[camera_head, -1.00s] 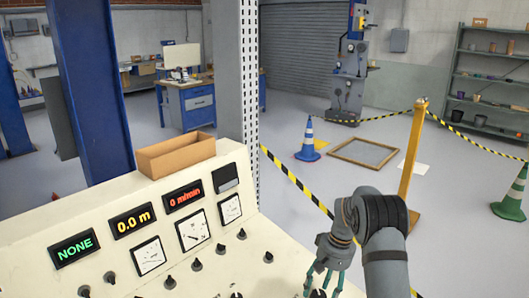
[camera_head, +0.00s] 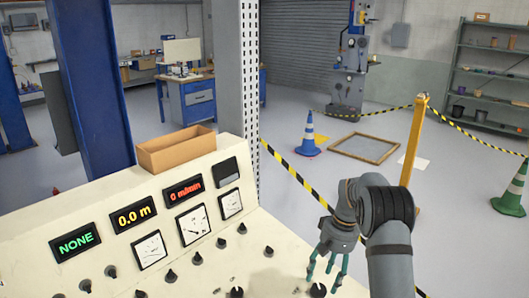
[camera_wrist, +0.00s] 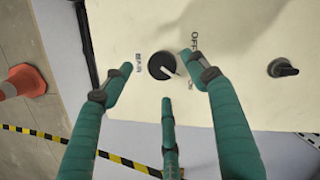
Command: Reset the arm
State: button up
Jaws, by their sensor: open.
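My gripper (camera_head: 326,264) has green fingers and is open and empty. It hangs above the front right part of the cream control panel (camera_head: 280,262). A black round knob (camera_head: 318,290) stands below the fingertips, and it also shows in the wrist view (camera_wrist: 160,64) between the spread fingers. The fingers appear apart from the knob. The knob's white pointer is turned to the lower right, towards a label partly hidden by a finger. An OFF label stands to its upper right. My arm reaches in from the lower right of the head view.
The panel carries several other knobs, dials and displays reading NONE, 0.0 m and 0 m/min. A brown open box (camera_head: 176,150) stands on its back edge. A grey perforated post (camera_head: 246,90) rises behind the panel. Beyond are a yellow post (camera_head: 413,140), barrier tape and cones.

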aim_at(321, 289)
notch_tip(321, 289, up, 6)
jog(key=d, duration=0.1)
jog(key=f, duration=0.3)
jog(key=a+f, duration=0.1)
jog(key=f, duration=0.3)
jog(key=a+f, duration=0.1)
jog(key=f, duration=0.3)
jog(key=shift+s, duration=0.25)
jog(key=shift+w+r+n+p, duration=0.1)
jog(key=shift+r+n+p, duration=0.15)
jog(key=shift+n+p, duration=0.55)
jog(key=shift+n+h+p, duration=0.5)
jog(key=shift+n+p, duration=0.1)
jog(key=shift+n, duration=0.5)
jog(key=n+p, duration=0.1)
jog(key=n, duration=0.1)
jog(key=n+p, duration=0.1)
jog(key=n, duration=0.1)
jog(key=shift+r+t+h, duration=0.1)
jog(key=shift+t+h, duration=0.2)
jog(key=n+p, duration=0.2)
jog(key=n, duration=0.2)
jog(key=shift+d+n+t+h, duration=0.1)
jog(key=shift+n+t+h, duration=0.2)
jog(key=shift+t, duration=0.1)
jog(key=shift+n+p, duration=0.35)
jog(key=shift+n, duration=0.45)
notch_tip(321, 289, up, 9)
jog(key=b, duration=0.2)
jog(key=shift+s, duration=0.35)
